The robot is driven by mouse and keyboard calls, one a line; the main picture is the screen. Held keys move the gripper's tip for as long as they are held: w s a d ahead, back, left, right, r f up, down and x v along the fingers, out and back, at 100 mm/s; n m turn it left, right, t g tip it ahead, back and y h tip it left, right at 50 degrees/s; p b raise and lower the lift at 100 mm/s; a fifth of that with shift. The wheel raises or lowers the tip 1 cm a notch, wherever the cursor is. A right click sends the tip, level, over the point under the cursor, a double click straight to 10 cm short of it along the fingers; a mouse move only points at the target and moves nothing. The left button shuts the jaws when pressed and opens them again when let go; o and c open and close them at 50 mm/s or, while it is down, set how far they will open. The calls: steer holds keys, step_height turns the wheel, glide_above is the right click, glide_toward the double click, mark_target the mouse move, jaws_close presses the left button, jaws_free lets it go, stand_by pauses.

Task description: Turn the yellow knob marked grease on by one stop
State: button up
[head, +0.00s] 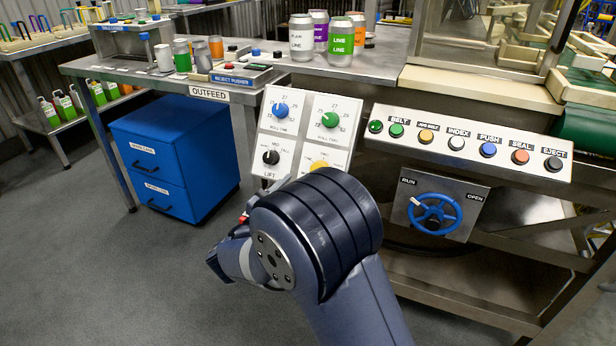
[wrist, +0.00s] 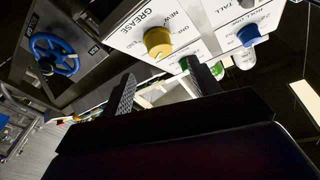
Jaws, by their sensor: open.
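The yellow knob (head: 319,166) is at the lower right of a white panel of four dials; my arm hides its lower part and label in the head view. In the wrist view, the yellow knob (wrist: 157,42) is seen whole, beside the upside-down word GREASE and a stop marked NEW. Its pointer setting cannot be read. My gripper (wrist: 163,86) is open and empty. Its two fingers stand apart just below the knob in the wrist view, and no contact shows. In the head view the fingers are mostly hidden behind my arm.
Close by are a blue knob (head: 281,110), a green knob (head: 330,119) and a black knob (head: 271,157). To the right are a button row (head: 460,142) and a blue handwheel (head: 435,213). Cans (head: 341,42) stand above. Open floor lies left, before the blue drawers (head: 170,160).

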steer(key=shift+v, duration=1.6)
steer(key=b+x, duration=0.1)
steer(key=x, duration=1)
steer(key=shift+n+b, duration=0.3)
steer(key=shift+b, duration=0.1)
steer(key=shift+s+t, duration=0.1)
steer(key=shift+t, duration=0.2)
steer(key=shift+a, duration=0.1)
